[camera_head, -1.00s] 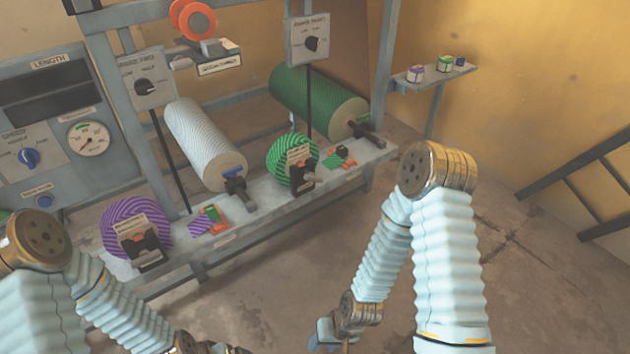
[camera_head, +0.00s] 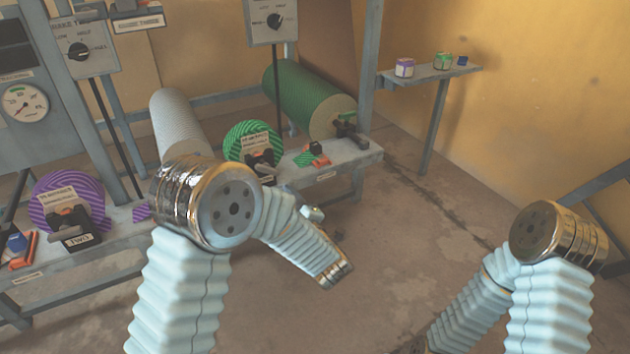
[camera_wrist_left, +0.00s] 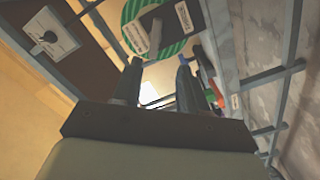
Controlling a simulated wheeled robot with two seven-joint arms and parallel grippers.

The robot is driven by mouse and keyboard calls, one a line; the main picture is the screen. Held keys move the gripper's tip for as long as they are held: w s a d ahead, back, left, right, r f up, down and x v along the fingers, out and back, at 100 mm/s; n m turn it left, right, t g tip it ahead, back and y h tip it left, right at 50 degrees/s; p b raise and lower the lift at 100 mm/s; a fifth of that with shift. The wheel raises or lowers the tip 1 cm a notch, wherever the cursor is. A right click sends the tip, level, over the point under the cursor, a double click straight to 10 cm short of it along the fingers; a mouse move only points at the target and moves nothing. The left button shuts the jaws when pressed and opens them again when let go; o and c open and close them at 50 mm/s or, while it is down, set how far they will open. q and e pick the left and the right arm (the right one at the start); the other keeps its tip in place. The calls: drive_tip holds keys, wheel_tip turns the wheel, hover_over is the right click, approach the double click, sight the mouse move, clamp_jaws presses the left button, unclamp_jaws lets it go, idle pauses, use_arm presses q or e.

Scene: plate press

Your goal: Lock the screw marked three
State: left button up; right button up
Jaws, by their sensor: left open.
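My left gripper (camera_wrist_left: 158,68) is open and empty in the left wrist view. The green striped disc (camera_wrist_left: 178,48) with its dark clamp and pale labels lies beyond the fingertips, apart from them. A grey bar (camera_wrist_left: 155,38) sticks out at the disc. In the head view this green striped disc (camera_head: 243,132) stands on the bench behind my left arm, its dark clamp (camera_head: 262,162) at its lower front. My left gripper is not clearly seen there. I cannot read a mark three on any screw. My right gripper is out of view.
A purple striped disc (camera_head: 62,190) with a clamp marked two (camera_head: 82,240) stands on the bench at left. A grey roll (camera_head: 178,118) and green roll (camera_head: 305,98) lie behind. Small cans (camera_head: 404,68) stand on a side shelf (camera_head: 430,74). The floor right of the bench is clear.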

sight(269, 172)
use_arm(q)
drive_tip(key=x, duration=1.3)
drive_tip(key=shift+w+r+b, duration=0.25)
drive_tip(key=shift+r+b, duration=0.1)
drive_tip(key=shift+r, duration=0.05)
clamp_jaws()
